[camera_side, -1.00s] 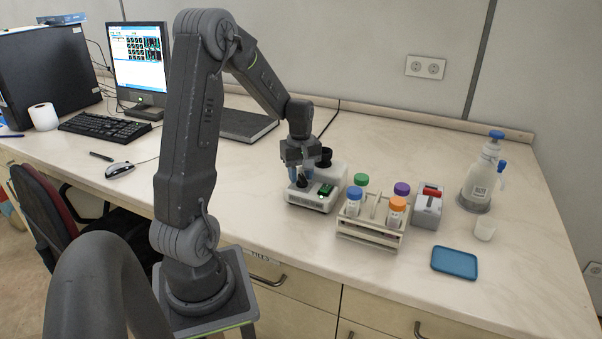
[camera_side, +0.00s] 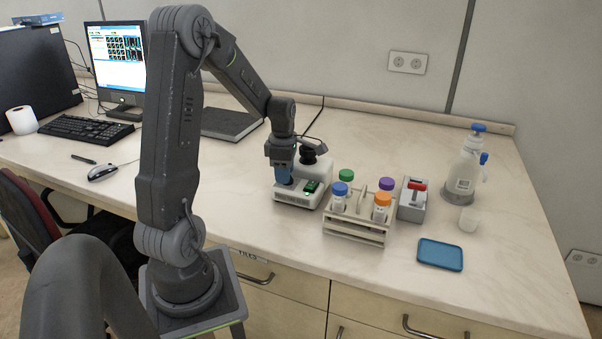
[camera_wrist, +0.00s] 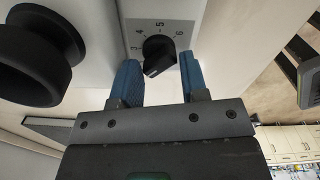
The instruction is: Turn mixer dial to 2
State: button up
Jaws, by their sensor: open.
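The mixer (camera_side: 292,198) is a small white device with a black cup on top and a small green display at its front. Its dial (camera_wrist: 158,52) is a black knob in the wrist view, with the numbers 3 to 6 printed around its far side. A pale mark shows near the knob's lower edge; I cannot tell which number the dial is set to. My gripper (camera_wrist: 158,66) is open, with one blue finger on each side of the dial and visible gaps to it. In the side view my gripper (camera_side: 285,178) points down at the mixer and hides the dial.
A rack (camera_side: 355,235) with several capped tubes stands just right of the mixer.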

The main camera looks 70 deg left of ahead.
jog(key=n, duration=0.5)
jog(key=shift+d+n, duration=0.2)
jog(key=shift+n, duration=0.2)
notch_tip(320, 180, up, 14)
jog(key=s+d+r+m+t, duration=0.1)
jog(key=s+d+m+t, duration=0.1)
jog(key=d+m, duration=1)
jog(key=s+d+r+m+t, duration=0.1)
jog(key=s+d+m+t, duration=0.2)
jog(key=d+m, duration=1)
jog(key=shift+s+d+m+y, duration=0.3)
jog(key=shift+s+m, duration=0.4)
jog(key=shift+m, duration=2.4)
